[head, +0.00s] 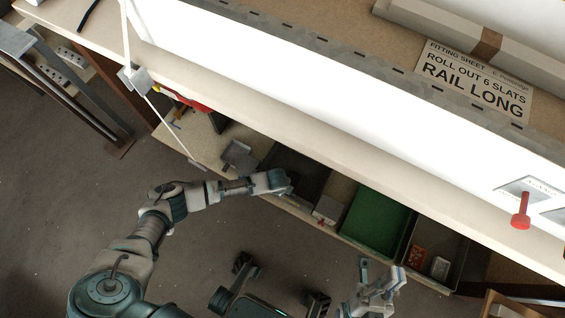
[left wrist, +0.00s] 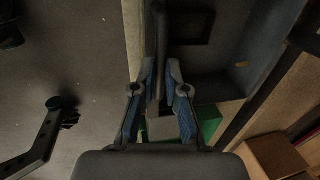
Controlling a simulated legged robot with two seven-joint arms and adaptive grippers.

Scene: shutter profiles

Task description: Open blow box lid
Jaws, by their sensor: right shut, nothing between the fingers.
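A dark box (head: 300,168) sits on the shelf under the bench, partly hidden by the bench edge; I take it for the blow box. My left gripper (head: 283,183) is at its front edge. In the left wrist view a dark grey box wall (left wrist: 215,75) fills the upper right. There my left gripper (left wrist: 160,72) has its blue fingers apart, on either side of a thin dark upright edge. Whether they touch it is unclear, and no lid stands out clearly. My right gripper (head: 382,283) is shut and empty, low over the floor in front of the shelf.
A green bin (head: 375,220) and a dark tray (head: 437,252) with small boxes are to the right on the shelf. A bright white panel (head: 330,95) lies along the bench. A red-handled tool (head: 521,212) is at right.

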